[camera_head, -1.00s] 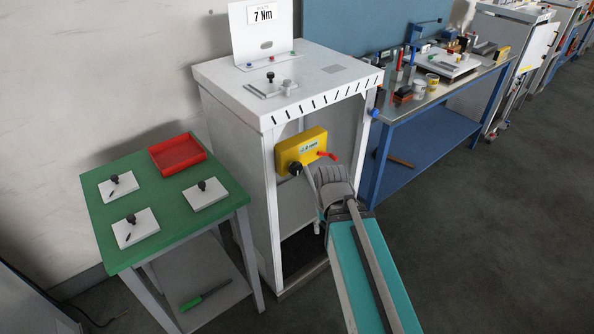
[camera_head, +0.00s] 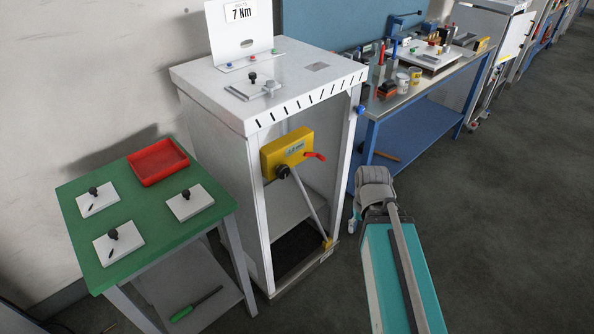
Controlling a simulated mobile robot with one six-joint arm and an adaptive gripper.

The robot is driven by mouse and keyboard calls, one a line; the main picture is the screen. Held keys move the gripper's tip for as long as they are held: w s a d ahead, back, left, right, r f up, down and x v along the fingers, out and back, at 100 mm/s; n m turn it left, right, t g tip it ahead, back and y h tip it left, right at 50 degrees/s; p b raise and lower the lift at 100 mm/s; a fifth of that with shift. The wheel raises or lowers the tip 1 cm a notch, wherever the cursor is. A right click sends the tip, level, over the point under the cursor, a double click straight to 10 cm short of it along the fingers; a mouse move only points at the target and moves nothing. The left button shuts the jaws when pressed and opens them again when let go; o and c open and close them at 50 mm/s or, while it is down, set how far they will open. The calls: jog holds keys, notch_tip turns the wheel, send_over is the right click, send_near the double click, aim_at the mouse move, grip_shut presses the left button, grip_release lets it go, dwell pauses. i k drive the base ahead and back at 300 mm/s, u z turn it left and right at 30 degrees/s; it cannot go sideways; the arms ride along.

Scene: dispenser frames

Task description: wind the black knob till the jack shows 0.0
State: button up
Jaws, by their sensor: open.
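The jack is a yellow box (camera_head: 287,153) inside the open front of the white cabinet. Its small display shows on the front, but the figures are too small to read surely. The black knob (camera_head: 283,172) sits at the lower left of the yellow box. A red lever (camera_head: 315,156) sticks out at its right. A grey rod runs from near the knob down to a yellow foot (camera_head: 327,243). My gripper (camera_head: 355,222) is to the right of the cabinet, apart from the knob and lever. It is open, and I see nothing in it.
The white cabinet (camera_head: 262,123) carries a sign reading 7 Nm. A green table (camera_head: 150,218) with a red tray (camera_head: 158,162) and several white plates with black knobs stands at left. A blue bench (camera_head: 420,125) stands behind at right. The floor (camera_head: 490,230) at right is clear.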

aim_at(283, 172)
jog(key=z, duration=0.35)
jog(key=k, duration=1.4)
jog(key=u, duration=0.65)
jog(key=i, duration=1)
jog(key=z, duration=0.05)
